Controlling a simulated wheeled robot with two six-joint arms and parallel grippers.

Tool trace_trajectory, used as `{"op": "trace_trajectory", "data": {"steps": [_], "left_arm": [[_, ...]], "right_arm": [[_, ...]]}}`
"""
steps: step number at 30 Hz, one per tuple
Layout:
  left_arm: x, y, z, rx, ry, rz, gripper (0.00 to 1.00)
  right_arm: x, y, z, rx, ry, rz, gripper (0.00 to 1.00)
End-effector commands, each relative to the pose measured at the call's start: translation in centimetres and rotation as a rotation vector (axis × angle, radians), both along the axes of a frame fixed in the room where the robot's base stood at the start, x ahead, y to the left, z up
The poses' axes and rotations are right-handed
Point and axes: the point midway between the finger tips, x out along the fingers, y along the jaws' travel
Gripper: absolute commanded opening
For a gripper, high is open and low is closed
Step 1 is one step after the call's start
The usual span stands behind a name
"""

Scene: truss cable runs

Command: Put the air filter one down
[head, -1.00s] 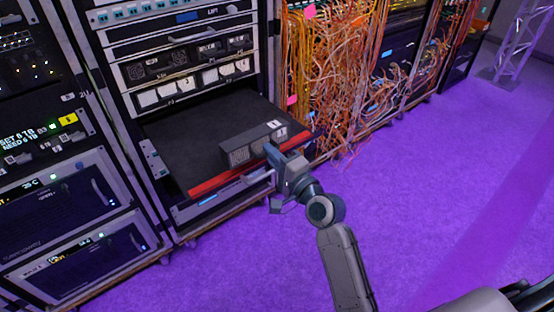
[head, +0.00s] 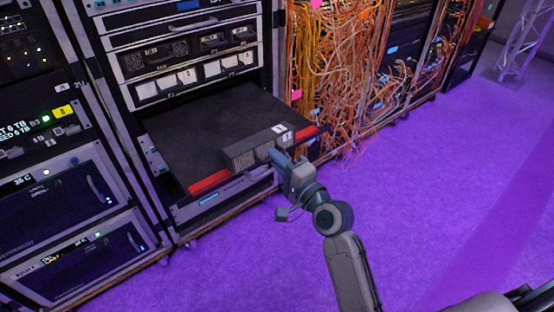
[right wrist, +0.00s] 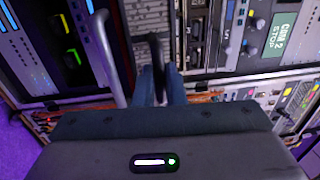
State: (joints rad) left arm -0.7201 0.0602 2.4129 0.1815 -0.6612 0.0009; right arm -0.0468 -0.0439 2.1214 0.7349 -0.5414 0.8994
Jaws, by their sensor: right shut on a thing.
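The air filter one, a grey box-shaped module (head: 240,158) with a white label on top, is at the front of the pulled-out black shelf (head: 190,130). It covers the middle of the shelf's red front edge (head: 210,182). I cannot tell whether it rests on the shelf or hangs just above it. My right gripper (head: 276,160) is shut on the filter's front side, near its right end. In the right wrist view my blue-grey fingers (right wrist: 160,78) close on a narrow dark part; the filter's body is hard to make out there. My left gripper is not in view.
Rack units with white-labelled modules (head: 188,78) sit above the shelf. A silver handle (head: 258,174) is below its front edge. Tangled orange cables (head: 335,80) hang close on the right. Another rack (head: 60,200) stands left. The purple floor (head: 440,200) is open.

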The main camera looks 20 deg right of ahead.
Motion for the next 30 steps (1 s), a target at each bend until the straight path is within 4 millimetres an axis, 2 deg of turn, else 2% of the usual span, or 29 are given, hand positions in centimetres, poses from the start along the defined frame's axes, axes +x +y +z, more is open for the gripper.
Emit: {"op": "trace_trajectory", "data": {"steps": [1, 2, 5, 17, 20, 30], "left_arm": [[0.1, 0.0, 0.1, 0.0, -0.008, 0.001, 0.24], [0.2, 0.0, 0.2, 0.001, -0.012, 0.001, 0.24], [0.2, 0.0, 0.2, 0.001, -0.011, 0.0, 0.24], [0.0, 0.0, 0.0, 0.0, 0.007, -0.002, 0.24], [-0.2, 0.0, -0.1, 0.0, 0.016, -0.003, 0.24], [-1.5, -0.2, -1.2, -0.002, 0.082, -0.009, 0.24]], "right_arm": [[0.0, 0.0, 0.0, 0.0, -0.001, 0.0, 0.0], [0.0, 0.0, -0.1, 0.0, 0.0, 0.0, 0.14], [0.0, 0.0, -0.1, 0.0, 0.0, 0.0, 0.32], [-0.4, -0.2, 0.0, -0.002, 0.002, 0.0, 0.32], [-1.7, -0.7, -0.2, -0.003, 0.002, -0.001, 0.32], [-8.1, -2.9, -0.9, -0.004, 0.004, 0.002, 0.32]]}}
